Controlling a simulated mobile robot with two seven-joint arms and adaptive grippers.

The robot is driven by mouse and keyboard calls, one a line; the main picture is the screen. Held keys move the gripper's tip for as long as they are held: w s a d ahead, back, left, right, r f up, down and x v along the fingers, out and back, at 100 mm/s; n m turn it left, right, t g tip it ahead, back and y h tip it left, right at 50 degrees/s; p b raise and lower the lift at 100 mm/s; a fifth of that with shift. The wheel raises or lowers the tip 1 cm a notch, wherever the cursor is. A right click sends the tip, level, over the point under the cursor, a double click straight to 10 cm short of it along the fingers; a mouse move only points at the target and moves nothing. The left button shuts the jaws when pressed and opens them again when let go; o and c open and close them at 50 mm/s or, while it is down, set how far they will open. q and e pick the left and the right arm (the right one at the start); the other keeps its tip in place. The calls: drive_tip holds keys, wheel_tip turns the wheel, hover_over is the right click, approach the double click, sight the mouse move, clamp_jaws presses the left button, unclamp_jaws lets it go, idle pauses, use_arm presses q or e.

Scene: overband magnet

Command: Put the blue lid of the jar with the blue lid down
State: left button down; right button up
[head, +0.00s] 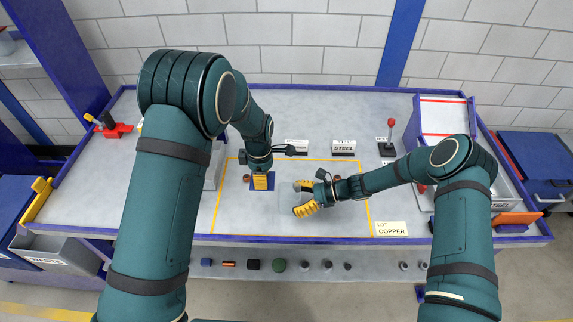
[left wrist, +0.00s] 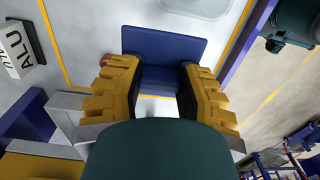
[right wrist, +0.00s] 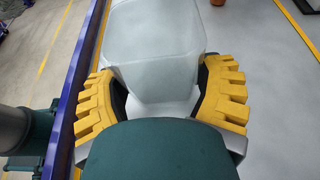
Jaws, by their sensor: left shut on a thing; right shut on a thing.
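The blue lid (left wrist: 168,55) is a flat blue square between the yellow fingers of my left gripper (left wrist: 160,90), which is shut on it. In the head view my left gripper (head: 261,182) points down above the worktop, left of the right gripper. I cannot tell whether the lid touches the worktop. My right gripper (right wrist: 160,95) is shut around a clear, pale jar (right wrist: 155,45) with no lid visible on it. In the head view my right gripper (head: 303,198) reaches in from the right; the jar is hard to see there.
A yellow line (head: 290,236) frames the work area on the grey table (head: 410,108). Cards and a small red-knobbed device (head: 388,137) stand behind. A COPPER card (head: 391,229) lies at the front right. Worktop left of the left gripper is partly hidden by my arm.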

sight(265, 201)
use_arm(q)
wheel_tip(265, 201, down, 10)
drive_tip(key=shift+r, duration=0.1)
idle(0.4)
drive_tip(key=shift+f, duration=0.2)
drive_tip(key=c, duration=0.7)
unclamp_jaws()
drive_tip(key=shift+r, duration=0.15)
